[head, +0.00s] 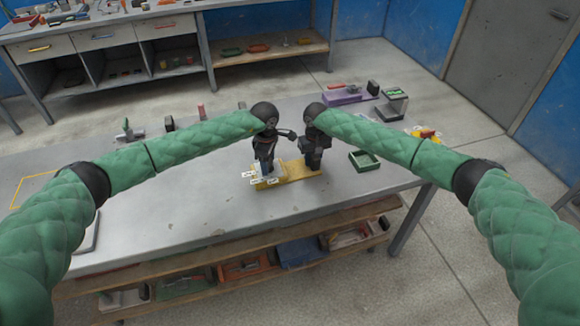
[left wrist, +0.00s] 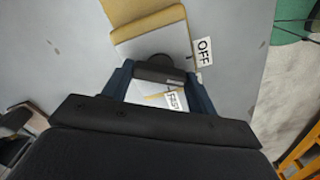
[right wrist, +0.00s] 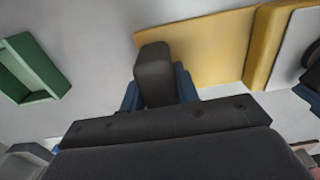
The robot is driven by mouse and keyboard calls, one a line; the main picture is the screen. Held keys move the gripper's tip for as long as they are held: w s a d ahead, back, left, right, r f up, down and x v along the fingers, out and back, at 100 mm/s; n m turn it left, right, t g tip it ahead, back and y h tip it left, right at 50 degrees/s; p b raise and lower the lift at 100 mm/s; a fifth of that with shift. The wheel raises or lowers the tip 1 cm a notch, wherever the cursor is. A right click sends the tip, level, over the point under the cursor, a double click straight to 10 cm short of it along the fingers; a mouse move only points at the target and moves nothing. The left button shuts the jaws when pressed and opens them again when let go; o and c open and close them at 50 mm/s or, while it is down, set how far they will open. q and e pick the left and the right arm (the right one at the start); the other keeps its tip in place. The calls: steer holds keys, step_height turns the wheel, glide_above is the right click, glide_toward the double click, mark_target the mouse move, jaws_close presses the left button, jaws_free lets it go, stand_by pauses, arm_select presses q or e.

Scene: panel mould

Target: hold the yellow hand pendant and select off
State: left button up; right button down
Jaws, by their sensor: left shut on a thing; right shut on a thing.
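The yellow hand pendant (head: 300,172) lies on the grey table below both my grippers; its yellow body also shows in the left wrist view (left wrist: 150,30) and the right wrist view (right wrist: 215,45). An OFF label (left wrist: 204,51) stands at its side, and another label (left wrist: 172,99) shows between the left fingers. My left gripper (head: 265,170) is shut on the dark knob (left wrist: 158,68) at the pendant's labelled end. My right gripper (head: 311,166) is shut on a dark upright grip (right wrist: 154,72) at the pendant's other end. The knob's exact pointing direction is unclear.
A green tray (head: 364,160) lies right of the pendant. A purple block (head: 345,96) and a grey device (head: 393,98) sit at the table's far right. A lower shelf (head: 240,270) holds several bins. The table's front middle (head: 200,225) is clear.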

arm_select(q)
steer(key=n, duration=0.6)
stand_by(0.6)
steer(key=o, duration=1)
step_height(320, 180, up, 12)
stand_by(0.4)
arm_select(e)
steer(key=c, duration=1)
jaws_free()
